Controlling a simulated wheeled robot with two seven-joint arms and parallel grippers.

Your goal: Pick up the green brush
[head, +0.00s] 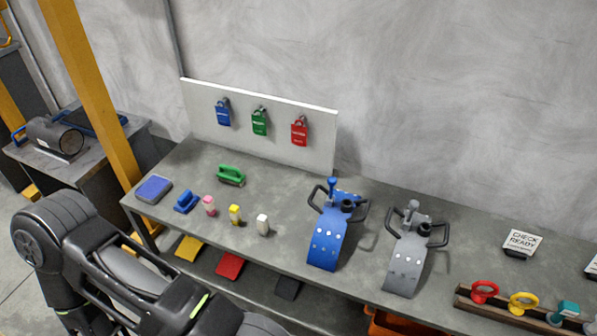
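The green brush (230,175) rests on the grey workbench (285,204), near its back left, in front of the white board. It has a green handle on top and nothing touches it. A smaller blue brush-like item (187,201) stands to its front left. My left arm comes in from the lower left, in front of the bench. Its gripper is outside the picture or hidden. My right gripper does not show.
Blue, green and red padlocks hang on the white board (318,125). A blue pad (153,189) and several small bottles stand near the brush. Blue (326,240) and grey (404,262) curved pieces with handles stand to the right. A yellow post (95,85) rises at the left.

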